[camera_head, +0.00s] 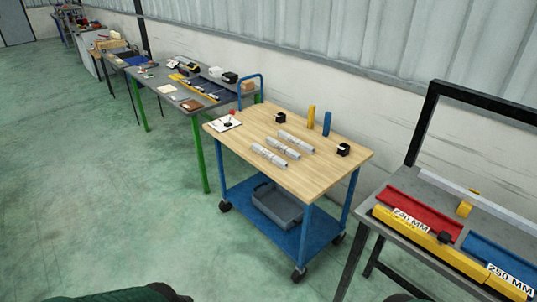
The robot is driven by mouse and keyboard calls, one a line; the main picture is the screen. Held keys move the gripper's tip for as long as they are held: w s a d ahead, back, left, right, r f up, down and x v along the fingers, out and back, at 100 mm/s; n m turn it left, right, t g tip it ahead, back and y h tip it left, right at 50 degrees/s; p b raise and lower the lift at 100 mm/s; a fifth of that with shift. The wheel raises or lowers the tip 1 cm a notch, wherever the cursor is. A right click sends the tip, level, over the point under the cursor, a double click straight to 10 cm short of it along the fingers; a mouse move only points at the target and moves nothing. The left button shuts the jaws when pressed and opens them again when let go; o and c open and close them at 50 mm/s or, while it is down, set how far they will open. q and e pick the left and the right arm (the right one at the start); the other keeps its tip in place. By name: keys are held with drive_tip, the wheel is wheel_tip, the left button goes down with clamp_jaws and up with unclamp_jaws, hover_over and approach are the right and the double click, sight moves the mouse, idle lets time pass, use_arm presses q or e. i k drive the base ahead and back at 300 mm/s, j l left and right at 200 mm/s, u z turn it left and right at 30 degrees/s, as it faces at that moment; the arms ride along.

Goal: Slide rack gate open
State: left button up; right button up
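No part in view can be surely named as the rack gate. At the right, a grey bench with a black frame (416,122) carries a red tray (425,207) and a blue tray (497,258). A long yellow bar (410,231) runs along their front, with labels reading 240 MM and 250 MM. A small black block (444,237) sits at the bar by the red tray. A pale rail with a yellow block (464,208) lies behind the trays. Neither gripper is in view; only dark parts, probably mine, show at the bottom edge.
A blue wheeled cart (334,235) with a wooden top (245,139) stands in the middle, holding several metal pieces and blocks. A grey bin (276,208) is on its lower shelf. Other benches line the wall at upper left. The green floor (80,190) at left is clear.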

sight(439, 247)
drive_tip(key=z, duration=1.25)
